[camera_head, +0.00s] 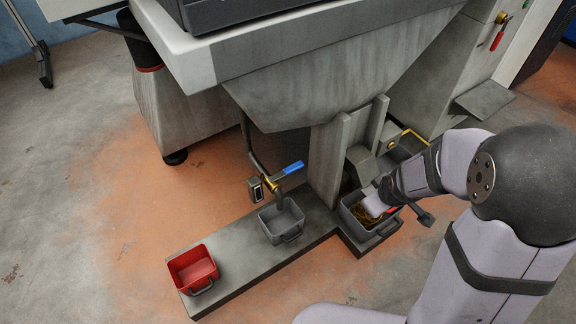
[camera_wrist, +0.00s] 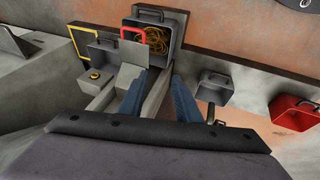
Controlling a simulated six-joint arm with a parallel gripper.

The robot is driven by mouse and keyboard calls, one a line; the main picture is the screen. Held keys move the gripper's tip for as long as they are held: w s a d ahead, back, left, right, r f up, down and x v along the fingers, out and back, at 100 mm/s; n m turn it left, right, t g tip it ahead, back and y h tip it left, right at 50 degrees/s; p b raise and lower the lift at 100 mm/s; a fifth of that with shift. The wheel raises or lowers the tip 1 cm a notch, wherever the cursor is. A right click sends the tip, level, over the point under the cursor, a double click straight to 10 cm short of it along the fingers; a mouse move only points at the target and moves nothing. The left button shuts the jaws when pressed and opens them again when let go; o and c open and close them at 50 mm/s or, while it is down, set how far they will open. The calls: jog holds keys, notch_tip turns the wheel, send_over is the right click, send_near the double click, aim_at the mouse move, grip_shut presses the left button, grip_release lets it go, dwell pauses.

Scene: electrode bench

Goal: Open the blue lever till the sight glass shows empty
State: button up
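The blue lever (camera_head: 293,168) sits on a brass-coloured valve under the hopper, pointing right and slightly up in the head view. The sight glass (camera_head: 256,189) is a small dark-framed piece on the pipe left of it; its level is too small to read. A small grey bin (camera_head: 269,228) stands below the valve. My gripper (camera_wrist: 157,82) is apart from the lever, to its right, near the wire bin; its two blue-grey fingers are spread with nothing between them in the wrist view. I cannot make out the lever in the wrist view.
A red bin (camera_head: 193,268) stands at the left end of the low plinth (camera_head: 232,272). A grey bin with brass-coloured wire (camera_head: 362,218) stands right of the upright post (camera_head: 325,160). A red handle (camera_wrist: 133,33) is beside that wire. The hopper (camera_head: 330,80) overhangs the lever.

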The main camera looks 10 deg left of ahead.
aim_at(293, 166)
jog(key=w+a+f+n+t+y+b, duration=0.7)
jog(key=w+a+f+n, duration=0.4)
jog(key=w+a+n, duration=0.3)
jog(key=shift+s+a+f+n+t+y+b, duration=0.2)
jog(key=shift+a+n+y+b, duration=0.6)
jog(key=shift+a, duration=0.6)
jog(key=shift+s+a+f+n+t+y+b, duration=0.1)
jog(key=shift+s+a+n+y+b, duration=0.3)
jog(key=shift+a+y, duration=0.85)
jog(key=shift+s+a+f+n+t+y+b, duration=0.1)
jog(key=shift+a+n+y+b, duration=0.65)
jog(key=shift+a, duration=0.75)
jog(key=shift+b+x, duration=1.15)
jog(key=shift+x, duration=1.55)
jog(key=shift+b+x, duration=0.35)
jog(key=shift+x, duration=0.6)
grip_shut()
